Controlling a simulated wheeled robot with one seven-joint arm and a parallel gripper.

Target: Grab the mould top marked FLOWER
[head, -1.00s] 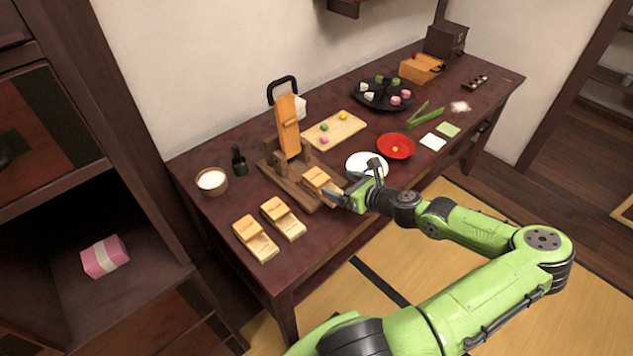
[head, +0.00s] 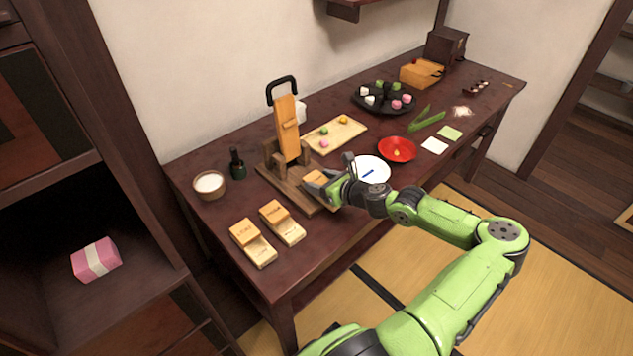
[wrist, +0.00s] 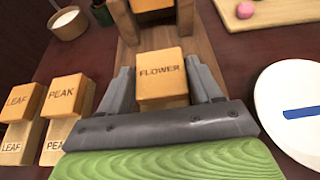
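The mould top marked FLOWER (wrist: 161,72) is a pale wooden block lying on the wooden stand. In the wrist view its lettering is readable and faces me. In the head view the same block (head: 315,177) is partly hidden by my gripper. My gripper (wrist: 161,88) has one grey finger on each side of the block, very near its sides. I cannot tell whether the fingers press on it or only stand beside it. The block shows no lift or tilt. What lies under it is hidden by the gripper.
A white plate (wrist: 265,90) with a blue strip is close on the right. The upright wooden press (head: 288,128) rises behind.

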